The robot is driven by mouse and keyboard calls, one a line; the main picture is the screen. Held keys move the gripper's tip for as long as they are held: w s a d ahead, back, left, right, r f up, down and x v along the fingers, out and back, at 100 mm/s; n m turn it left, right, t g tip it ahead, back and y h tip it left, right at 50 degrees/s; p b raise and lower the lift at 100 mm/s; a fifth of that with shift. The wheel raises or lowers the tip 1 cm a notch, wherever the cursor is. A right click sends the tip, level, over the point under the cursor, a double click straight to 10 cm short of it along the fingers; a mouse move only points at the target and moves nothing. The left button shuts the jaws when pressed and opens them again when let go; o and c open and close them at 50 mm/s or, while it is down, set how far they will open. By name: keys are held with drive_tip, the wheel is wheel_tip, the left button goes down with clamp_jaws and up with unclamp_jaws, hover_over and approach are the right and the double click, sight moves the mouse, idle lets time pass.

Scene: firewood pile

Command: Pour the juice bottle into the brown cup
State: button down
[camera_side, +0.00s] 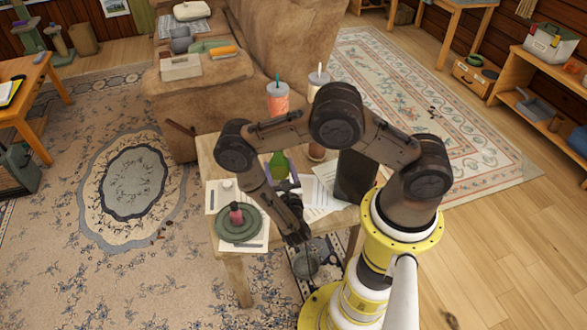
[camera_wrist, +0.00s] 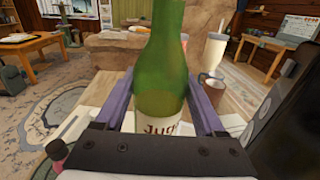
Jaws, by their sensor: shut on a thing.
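The green juice bottle (camera_wrist: 162,72) with a white label stands upright between the two purple fingers of my gripper (camera_wrist: 162,118) in the wrist view. My gripper is shut on it. The bottle (camera_side: 279,166) also shows at the middle of the small table in the side view, partly behind my arm. I cannot tell whether its base touches the table. The brown cup (camera_wrist: 211,90) is beyond the bottle and to its right in the wrist view, apart from it. In the side view the brown cup (camera_side: 316,151) is mostly hidden behind my arm.
A tumbler with a red-pink body (camera_side: 278,98) and a cream tumbler (camera_side: 317,88) stand at the table's back. A dark box (camera_side: 355,177) is at the right. A pink bottle (camera_side: 236,214) is on a green plate (camera_side: 238,232) at the front left. Papers (camera_side: 322,195) cover part of the table.

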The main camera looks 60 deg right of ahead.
drive_tip(key=w+d+m+g+h, duration=0.1)
drive_tip(key=w+d+m+g, duration=0.1)
drive_tip(key=w+d, duration=0.5)
drive_tip(key=d+r+m+g+h, duration=0.1)
drive_tip(key=d+m+g, duration=0.1)
drive_tip(key=d, duration=0.4)
drive_tip(key=s+d+r+m+g+h, duration=0.1)
drive_tip(key=d+r+m+g, duration=0.1)
drive_tip(key=d+m, duration=0.2)
drive_tip(key=d+r+m+g+h, duration=0.1)
drive_tip(key=d+m+g, duration=0.1)
drive_tip(key=d, duration=0.8)
drive_tip(key=shift+s+d+r+m, duration=0.25)
drive_tip(key=shift+s+r+m, duration=0.1)
drive_tip(key=shift+m, duration=0.35)
drive_tip(key=shift+f, duration=0.15)
drive_tip(key=shift+w+f+m, duration=0.25)
drive_tip(key=shift+f+m, duration=0.2)
drive_tip(key=shift+m, duration=0.05)
drive_tip(key=shift+w, duration=0.1)
